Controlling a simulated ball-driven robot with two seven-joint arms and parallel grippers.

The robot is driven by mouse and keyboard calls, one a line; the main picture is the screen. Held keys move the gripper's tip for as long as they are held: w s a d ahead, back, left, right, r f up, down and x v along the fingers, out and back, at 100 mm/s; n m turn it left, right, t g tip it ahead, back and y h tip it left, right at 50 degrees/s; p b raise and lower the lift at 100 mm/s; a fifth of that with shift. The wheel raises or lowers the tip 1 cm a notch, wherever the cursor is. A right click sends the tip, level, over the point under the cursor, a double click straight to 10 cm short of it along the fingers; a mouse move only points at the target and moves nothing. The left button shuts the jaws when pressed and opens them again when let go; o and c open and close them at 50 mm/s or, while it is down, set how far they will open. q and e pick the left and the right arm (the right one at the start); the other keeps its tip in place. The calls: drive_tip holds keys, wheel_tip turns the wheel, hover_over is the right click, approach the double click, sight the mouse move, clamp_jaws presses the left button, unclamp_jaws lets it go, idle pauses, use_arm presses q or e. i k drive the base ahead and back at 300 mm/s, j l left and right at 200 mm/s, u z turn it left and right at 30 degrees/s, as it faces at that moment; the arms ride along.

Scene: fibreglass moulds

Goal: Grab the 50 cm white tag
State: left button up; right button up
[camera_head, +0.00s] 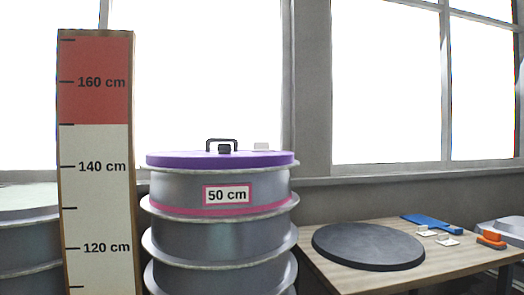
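A white tag reading "50 cm" (227,195), with a pink border, is on the front of a grey ribbed cylindrical mould (215,243), just above a pink band. The mould has a purple lid (180,160) with a black handle (222,144) on top. Neither of my grippers shows in the head view.
A tall height board (95,190) with red and white sections stands left of the mould. On the right, a wooden table (440,268) holds a black disc (368,246), a blue tool (432,224), small white pieces (447,241) and an orange-handled tool (491,240). Windows are behind.

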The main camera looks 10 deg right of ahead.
sight(259, 146)
drive_tip(key=i+l+z, duration=0.1)
drive_tip(key=l, duration=0.25)
drive_tip(key=i+l+z, duration=0.1)
drive_tip(key=i+l, duration=0.45)
drive_tip(key=l, duration=0.15)
drive_tip(key=l+z, duration=0.05)
